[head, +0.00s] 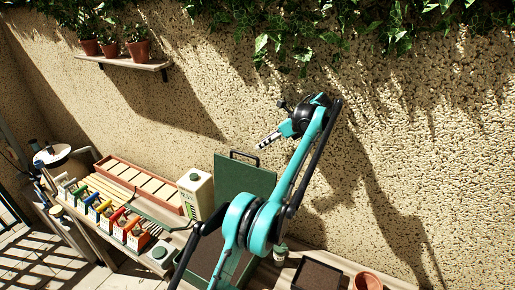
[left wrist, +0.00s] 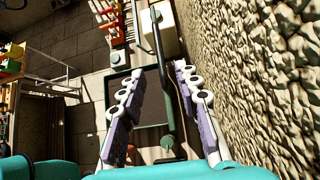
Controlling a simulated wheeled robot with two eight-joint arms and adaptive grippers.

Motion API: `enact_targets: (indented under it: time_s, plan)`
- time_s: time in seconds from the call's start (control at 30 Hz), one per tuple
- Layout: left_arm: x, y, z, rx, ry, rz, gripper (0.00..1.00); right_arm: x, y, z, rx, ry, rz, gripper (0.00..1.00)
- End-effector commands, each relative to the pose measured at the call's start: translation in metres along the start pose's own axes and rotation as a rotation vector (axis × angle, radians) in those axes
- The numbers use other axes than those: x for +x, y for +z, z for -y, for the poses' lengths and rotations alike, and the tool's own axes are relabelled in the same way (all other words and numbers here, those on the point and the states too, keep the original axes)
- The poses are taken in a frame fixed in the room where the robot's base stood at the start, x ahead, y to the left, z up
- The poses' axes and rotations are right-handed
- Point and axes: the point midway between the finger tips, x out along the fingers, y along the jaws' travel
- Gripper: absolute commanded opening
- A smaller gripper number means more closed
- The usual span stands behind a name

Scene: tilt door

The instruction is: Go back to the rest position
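My left gripper (head: 266,142) is raised in front of the stucco wall, above and to the right of the green door panel (head: 240,178). Its white fingers are spread with nothing between them in the left wrist view (left wrist: 158,74). The panel stands upright with a dark handle (head: 244,154) on its top edge, clear of the gripper. My teal arm hides its lower right part. In the left wrist view, a dark tray-like box with a green rim (left wrist: 113,78) lies below the fingers. My right gripper is in neither view.
The stucco wall (head: 400,130) is close behind the left gripper. A white canister (head: 196,192), a wooden tray (head: 140,182) and several small boxes stand on the bench at left. A shelf (head: 125,62) holds terracotta pots. A dark tray (head: 315,276) and a pot (head: 367,281) are at lower right.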

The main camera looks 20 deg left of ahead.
Motion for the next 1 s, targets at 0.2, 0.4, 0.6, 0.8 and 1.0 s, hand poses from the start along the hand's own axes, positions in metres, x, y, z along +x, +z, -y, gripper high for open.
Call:
enact_targets:
  time_s: [0.2, 0.4, 0.6, 0.8, 1.0]
  plan:
    - [-0.006, 0.000, 0.000, 0.000, 0.001, 0.000, 0.33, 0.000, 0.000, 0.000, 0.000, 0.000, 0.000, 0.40]
    - [-0.005, 0.000, 0.000, 0.000, 0.001, 0.000, 0.33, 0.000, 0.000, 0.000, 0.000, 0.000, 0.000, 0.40]
    - [-0.005, -0.001, -0.002, -0.011, -0.004, -0.005, 0.33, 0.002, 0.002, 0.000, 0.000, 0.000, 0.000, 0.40]
    - [0.000, -0.016, -0.023, -0.169, -0.062, -0.083, 0.33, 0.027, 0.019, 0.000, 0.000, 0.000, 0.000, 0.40]
    - [0.011, -0.054, -0.074, -0.474, -0.137, -0.250, 0.33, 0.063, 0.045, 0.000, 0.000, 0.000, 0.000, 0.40]
